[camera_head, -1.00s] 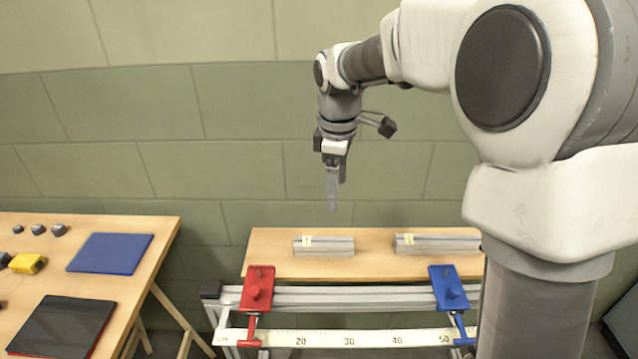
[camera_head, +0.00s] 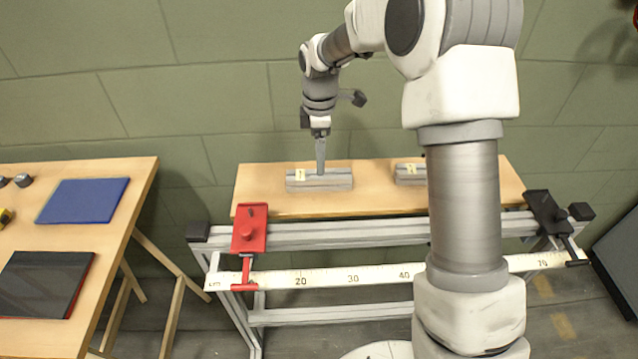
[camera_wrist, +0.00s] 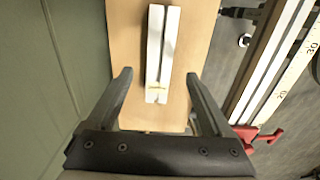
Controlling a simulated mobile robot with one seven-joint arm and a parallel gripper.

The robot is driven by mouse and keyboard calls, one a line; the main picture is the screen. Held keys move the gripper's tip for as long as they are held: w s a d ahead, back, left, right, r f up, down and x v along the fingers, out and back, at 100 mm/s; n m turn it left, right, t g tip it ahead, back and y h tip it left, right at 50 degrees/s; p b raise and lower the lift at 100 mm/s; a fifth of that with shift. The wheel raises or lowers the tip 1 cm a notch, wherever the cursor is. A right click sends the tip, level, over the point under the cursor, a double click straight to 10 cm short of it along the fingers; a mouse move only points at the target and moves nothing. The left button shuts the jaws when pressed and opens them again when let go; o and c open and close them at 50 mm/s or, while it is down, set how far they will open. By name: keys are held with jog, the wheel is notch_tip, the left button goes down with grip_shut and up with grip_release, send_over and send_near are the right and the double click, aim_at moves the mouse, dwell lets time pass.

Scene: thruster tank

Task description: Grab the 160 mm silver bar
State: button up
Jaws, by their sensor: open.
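Two silver bars lie on a wooden board (camera_head: 270,200). The left bar (camera_head: 330,183) has a yellow tag near its left end. The right bar (camera_head: 408,176) is partly hidden behind my arm; its full length does not show. The tag writing is too small to read, so I cannot tell which is 160 mm. My gripper (camera_head: 321,172) points down at the left bar, its tips appearing at the bar's upper edge. In the wrist view my gripper (camera_wrist: 158,75) is open and empty, one finger each side of the bar's line (camera_wrist: 155,45); contact cannot be told.
A rail with a measuring scale (camera_head: 330,279) runs in front of the board, with a red slider (camera_head: 249,235) and a black slider (camera_head: 546,213). A table at left carries a blue plate (camera_head: 85,200) and a dark plate (camera_head: 45,284). A green wall stands close behind.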

aim_at(319, 180)
notch_tip(319, 180, down, 8)
jog(key=shift+r+b, duration=0.2)
jog(key=shift+b, duration=0.9)
jog(key=shift+c, duration=0.2)
jog(key=shift+r, duration=0.1)
grip_shut()
